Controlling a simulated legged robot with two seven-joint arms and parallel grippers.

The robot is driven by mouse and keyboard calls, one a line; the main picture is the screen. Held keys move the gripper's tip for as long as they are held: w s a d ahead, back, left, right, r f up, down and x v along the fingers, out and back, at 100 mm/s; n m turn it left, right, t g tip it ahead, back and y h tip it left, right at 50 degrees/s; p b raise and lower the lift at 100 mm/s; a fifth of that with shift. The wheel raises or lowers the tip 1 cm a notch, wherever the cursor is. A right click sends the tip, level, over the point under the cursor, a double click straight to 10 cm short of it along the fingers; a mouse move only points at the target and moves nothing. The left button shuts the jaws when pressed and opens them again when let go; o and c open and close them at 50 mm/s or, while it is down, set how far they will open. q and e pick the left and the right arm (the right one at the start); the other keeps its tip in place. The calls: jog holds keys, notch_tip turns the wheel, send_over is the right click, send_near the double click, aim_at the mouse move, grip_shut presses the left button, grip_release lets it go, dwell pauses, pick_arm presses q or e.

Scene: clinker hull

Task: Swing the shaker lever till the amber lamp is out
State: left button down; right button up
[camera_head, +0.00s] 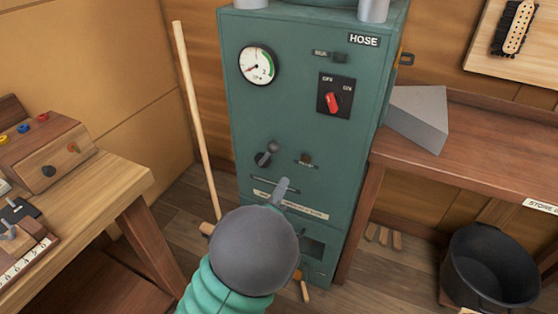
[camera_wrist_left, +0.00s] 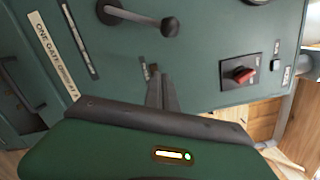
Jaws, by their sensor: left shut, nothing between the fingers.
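A green cabinet (camera_head: 297,125) carries a short lever with a round dark grey knob (camera_head: 268,152); I take this for the shaker lever. It also shows at the top of the left wrist view (camera_wrist_left: 140,18), sticking out to the right from its round mount. My left gripper (camera_head: 283,187) is shut and empty, in front of the cabinet just below the lever and apart from it. Its closed fingers show in the left wrist view (camera_wrist_left: 160,88), near a small fitting. I cannot make out a lit amber lamp. My right gripper is not in view.
The cabinet bears a dial gauge (camera_head: 257,65) and a red rotary switch (camera_head: 334,101). A wooden pole (camera_head: 195,115) leans at its left. A bench with controls (camera_head: 45,155) stands left; a shelf (camera_head: 475,140) and black bucket (camera_head: 490,268) are right.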

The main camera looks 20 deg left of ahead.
pick_arm(q)
jog(key=w+a+r+b, duration=0.1)
jog(key=w+a+r, duration=0.1)
jog(key=w, duration=0.5)
jog(key=shift+w+a+b, duration=0.2)
jog(key=shift+a+b, duration=0.1)
jog(key=shift+a, duration=0.45)
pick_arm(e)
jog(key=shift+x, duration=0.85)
pick_arm(q)
jog(key=shift+w, duration=0.1)
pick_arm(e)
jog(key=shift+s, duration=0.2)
